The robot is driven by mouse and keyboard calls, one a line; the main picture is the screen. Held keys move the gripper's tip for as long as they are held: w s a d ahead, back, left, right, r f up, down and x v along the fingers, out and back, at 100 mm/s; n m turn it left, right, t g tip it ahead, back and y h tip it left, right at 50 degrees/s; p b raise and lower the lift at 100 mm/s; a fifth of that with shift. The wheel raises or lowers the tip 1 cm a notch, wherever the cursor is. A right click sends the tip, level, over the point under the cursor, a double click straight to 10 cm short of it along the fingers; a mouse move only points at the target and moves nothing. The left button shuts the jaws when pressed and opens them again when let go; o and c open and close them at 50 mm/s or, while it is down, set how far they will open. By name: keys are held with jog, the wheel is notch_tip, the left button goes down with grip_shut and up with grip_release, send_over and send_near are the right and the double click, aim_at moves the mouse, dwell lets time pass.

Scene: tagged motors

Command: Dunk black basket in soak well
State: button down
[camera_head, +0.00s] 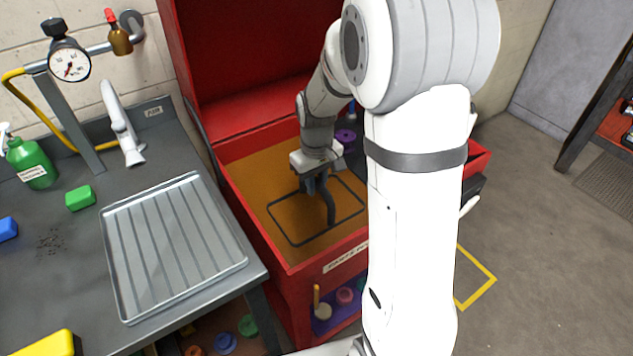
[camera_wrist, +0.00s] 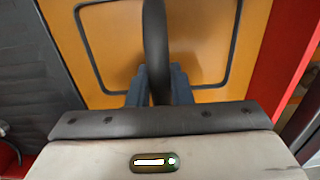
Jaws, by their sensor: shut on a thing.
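The soak well is the orange liquid surface (camera_head: 250,185) inside a red tank (camera_head: 300,272) with its red lid raised. The black basket shows as a thin dark rim (camera_head: 291,243) at the liquid's surface, with orange inside it. Its curved black handle (camera_head: 331,208) rises from the rim. My gripper (camera_head: 313,182) is over the basket, shut on this handle. In the wrist view, the jaws (camera_wrist: 160,88) grip the handle (camera_wrist: 155,40), with the rim (camera_wrist: 92,70) around it. The basket's walls and floor are hidden by the liquid.
A grey bench with a ribbed metal tray (camera_head: 175,245) stands left of the tank. A pressure gauge (camera_head: 70,64), green spray bottle (camera_head: 32,163) and green block (camera_head: 80,198) are on its far side. A purple part (camera_head: 345,137) sits behind my gripper.

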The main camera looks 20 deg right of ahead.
jog(key=shift+r+p, duration=0.35)
jog(key=shift+p, duration=0.05)
notch_tip(320, 180, down, 4)
jog(key=shift+r+b, duration=0.2)
jog(key=shift+b, duration=1)
dwell(1.9)
notch_tip(320, 180, up, 22)
jog(key=p, duration=1.6)
dwell(0.8)
dwell(1.0)
